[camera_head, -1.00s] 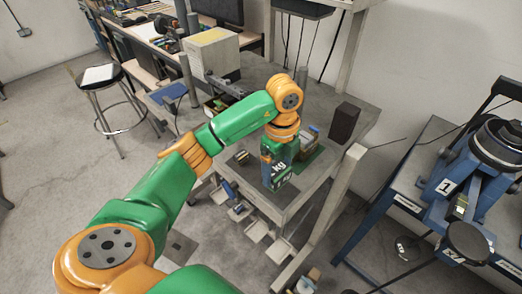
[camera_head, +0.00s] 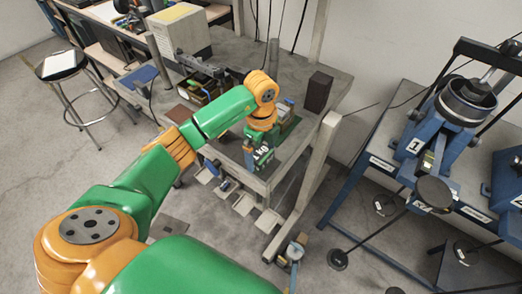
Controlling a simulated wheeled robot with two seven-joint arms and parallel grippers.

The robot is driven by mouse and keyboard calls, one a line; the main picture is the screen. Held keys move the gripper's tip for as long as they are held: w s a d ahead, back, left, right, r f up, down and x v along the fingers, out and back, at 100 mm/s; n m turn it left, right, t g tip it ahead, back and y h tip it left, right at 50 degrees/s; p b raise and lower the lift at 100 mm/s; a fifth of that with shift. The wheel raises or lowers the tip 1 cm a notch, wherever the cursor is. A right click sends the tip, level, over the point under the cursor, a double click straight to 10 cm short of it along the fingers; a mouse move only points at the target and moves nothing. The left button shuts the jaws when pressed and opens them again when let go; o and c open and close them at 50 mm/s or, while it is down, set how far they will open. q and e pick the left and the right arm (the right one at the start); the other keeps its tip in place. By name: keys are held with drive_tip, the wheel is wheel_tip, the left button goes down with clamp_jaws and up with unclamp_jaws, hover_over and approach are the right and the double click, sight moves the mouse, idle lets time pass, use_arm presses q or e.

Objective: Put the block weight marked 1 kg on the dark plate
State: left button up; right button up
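My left gripper (camera_head: 261,152) reaches down from the orange wrist at the front of the grey bench. A dark block weight (camera_head: 264,157) with white "KG" lettering is at its fingers and moves with it; the gripper looks shut on it. The figure before the letters is too small to read surely. A dark round plate (camera_head: 434,192) shows at right, in front of the blue lever frame (camera_head: 428,140) marked 1. It is well apart from the gripper. My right gripper is out of view.
The grey bench (camera_head: 232,50) carries a pale box (camera_head: 180,28), an open bin (camera_head: 198,90) and a dark upright block (camera_head: 318,91). A bench leg (camera_head: 318,170) stands between gripper and plate. A stool (camera_head: 60,64) is at far left. Floor between is mostly clear.

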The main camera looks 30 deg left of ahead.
sight(261, 153)
use_arm(q)
drive_tip(key=shift+r, duration=0.2)
drive_tip(key=shift+w+r, duration=0.15)
drive_tip(key=shift+r, duration=0.2)
wheel_tip(261, 153, up, 4)
drive_tip(key=shift+r+b, duration=0.1)
drive_tip(key=shift+b, duration=0.6)
wheel_tip(261, 153, up, 7)
drive_tip(key=p, duration=0.1)
